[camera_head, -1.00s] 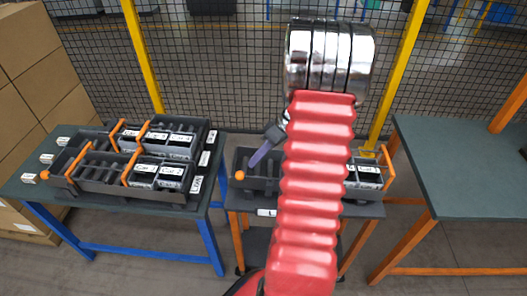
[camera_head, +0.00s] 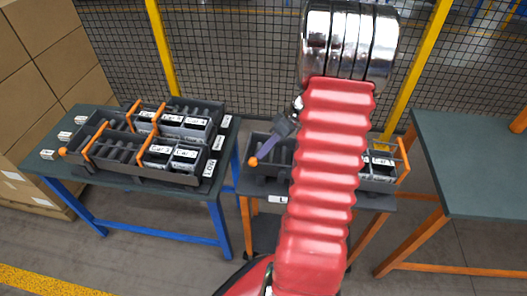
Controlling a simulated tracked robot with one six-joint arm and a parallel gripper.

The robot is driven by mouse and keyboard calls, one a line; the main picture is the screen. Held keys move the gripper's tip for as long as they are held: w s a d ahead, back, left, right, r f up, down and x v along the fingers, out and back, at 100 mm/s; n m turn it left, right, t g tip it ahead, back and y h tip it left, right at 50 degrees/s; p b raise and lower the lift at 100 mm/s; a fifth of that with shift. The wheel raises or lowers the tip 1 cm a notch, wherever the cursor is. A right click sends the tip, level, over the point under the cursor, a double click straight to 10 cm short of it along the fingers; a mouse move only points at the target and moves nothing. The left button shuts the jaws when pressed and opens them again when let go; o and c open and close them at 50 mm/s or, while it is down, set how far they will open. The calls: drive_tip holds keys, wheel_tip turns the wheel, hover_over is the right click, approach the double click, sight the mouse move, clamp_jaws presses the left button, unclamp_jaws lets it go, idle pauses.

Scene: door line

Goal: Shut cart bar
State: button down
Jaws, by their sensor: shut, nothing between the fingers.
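The cart (camera_head: 375,202) is a small dark table with orange legs in the middle of the view, mostly behind my red arm. A dark slotted tray (camera_head: 271,187) lies on it, with labelled dark boxes (camera_head: 378,170) at its right end. An orange bar (camera_head: 404,160) stands raised at the tray's right end; its middle is hidden by my arm. An orange knob (camera_head: 253,162) shows at the tray's left end. My gripper (camera_head: 263,154), with purple fingers, is shut and empty. It appears over the tray's left part, close to the knob; whether it touches is unclear.
A blue-legged table (camera_head: 120,182) at left holds two dark trays (camera_head: 140,172) with orange bars and labelled boxes. An orange-legged green table (camera_head: 470,160) stands at right. A mesh fence (camera_head: 230,65) is behind, and cardboard boxes (camera_head: 45,90) are at far left.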

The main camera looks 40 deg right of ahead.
drive_tip(key=a+n+g, duration=0.1)
drive_tip(key=n, duration=0.1)
drive_tip(key=s+a+n+g+y, duration=0.1)
drive_tip(key=n, duration=0.1)
drive_tip(key=shift+s+a+g, duration=0.15)
drive_tip(key=shift+a+g, duration=0.15)
drive_tip(key=s+a+n+g+h, duration=0.2)
drive_tip(key=s+n+g, duration=0.3)
drive_tip(key=n, duration=0.7)
drive_tip(key=s, duration=0.2)
drive_tip(key=shift+s+a+f+g, duration=0.15)
drive_tip(key=shift+s+g, duration=0.15)
drive_tip(key=shift+g, duration=0.1)
drive_tip(key=v, duration=1.3)
drive_tip(key=shift+r, duration=0.4)
drive_tip(key=shift+w, duration=0.15)
